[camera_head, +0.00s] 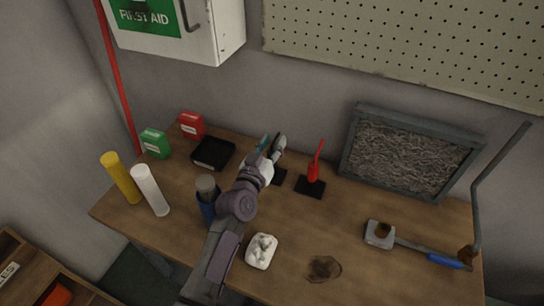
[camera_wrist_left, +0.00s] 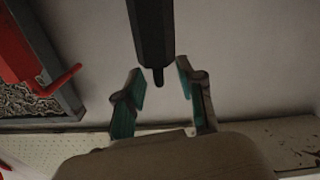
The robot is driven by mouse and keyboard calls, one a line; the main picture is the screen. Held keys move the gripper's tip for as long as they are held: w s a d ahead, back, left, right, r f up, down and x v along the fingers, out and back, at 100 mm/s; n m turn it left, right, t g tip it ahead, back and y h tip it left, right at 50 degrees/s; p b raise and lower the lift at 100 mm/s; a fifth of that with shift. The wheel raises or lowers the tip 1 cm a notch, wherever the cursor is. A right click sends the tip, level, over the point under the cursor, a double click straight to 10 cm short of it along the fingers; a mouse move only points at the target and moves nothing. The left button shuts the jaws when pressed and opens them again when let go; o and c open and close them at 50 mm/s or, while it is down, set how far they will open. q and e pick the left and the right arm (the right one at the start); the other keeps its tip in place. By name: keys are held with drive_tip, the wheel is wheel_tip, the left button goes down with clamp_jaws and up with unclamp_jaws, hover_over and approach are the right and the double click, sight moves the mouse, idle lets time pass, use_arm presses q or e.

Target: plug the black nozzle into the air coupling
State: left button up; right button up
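My left gripper (camera_head: 271,147) reaches over the table in the head view, and its wrist and fingers cover part of a black square base (camera_head: 279,177). In the left wrist view this gripper (camera_wrist_left: 160,74) is open, with teal pads on its two fingers. A dark faceted nozzle (camera_wrist_left: 152,30) with a narrow tip shows between and beyond the fingers; a gap shows on both sides of the tip. A red nozzle (camera_head: 314,170) stands on another black base to the right; it also shows in the left wrist view (camera_wrist_left: 25,50). I cannot surely identify the air coupling. My right gripper is out of view.
A grey framed panel (camera_head: 394,155) leans at the back right. A blue-handled tool (camera_head: 445,261) and a bent grey pipe (camera_head: 484,180) are at the right.

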use_arm(q)
drive_tip(key=shift+x, duration=0.8)
drive_tip(key=shift+c, duration=0.2)
clamp_jaws()
